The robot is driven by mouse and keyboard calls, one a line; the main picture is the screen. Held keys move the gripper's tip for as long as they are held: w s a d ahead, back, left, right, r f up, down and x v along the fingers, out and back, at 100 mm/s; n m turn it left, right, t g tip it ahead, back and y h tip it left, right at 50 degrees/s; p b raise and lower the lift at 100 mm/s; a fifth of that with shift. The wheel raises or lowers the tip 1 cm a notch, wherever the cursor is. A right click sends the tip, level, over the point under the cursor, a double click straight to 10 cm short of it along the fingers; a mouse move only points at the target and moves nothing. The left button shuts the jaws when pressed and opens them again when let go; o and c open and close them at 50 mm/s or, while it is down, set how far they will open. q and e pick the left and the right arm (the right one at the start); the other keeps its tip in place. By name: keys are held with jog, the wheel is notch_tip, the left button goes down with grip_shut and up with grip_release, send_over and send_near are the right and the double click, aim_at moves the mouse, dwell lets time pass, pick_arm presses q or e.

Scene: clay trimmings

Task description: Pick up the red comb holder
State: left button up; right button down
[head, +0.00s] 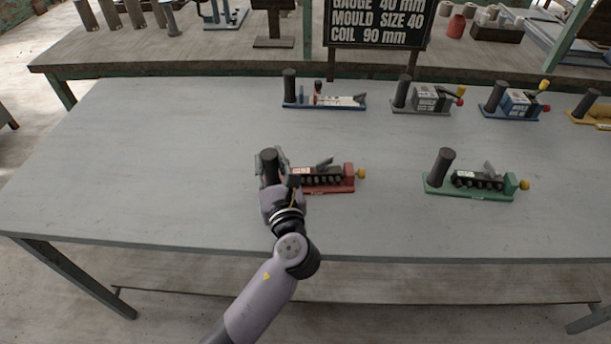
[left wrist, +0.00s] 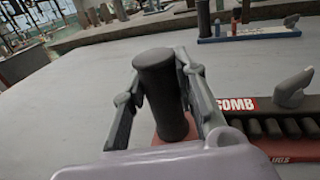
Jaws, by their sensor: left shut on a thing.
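The red comb holder (head: 336,187) lies on the grey table in the middle of the head view. It has a red base, a dark upright cylinder at its left end, a black ridged comb and a yellow knob at its right end. The base appears to rest on the table. My right gripper is not in view.
A green holder (head: 470,194) stands to the right. A blue holder (head: 325,102), a grey one (head: 405,107), another blue one (head: 510,113) and a yellow one (head: 597,118) line the back. A black sign (head: 378,25) stands behind. The table's left side is clear.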

pick_arm(q)
grip_shut()
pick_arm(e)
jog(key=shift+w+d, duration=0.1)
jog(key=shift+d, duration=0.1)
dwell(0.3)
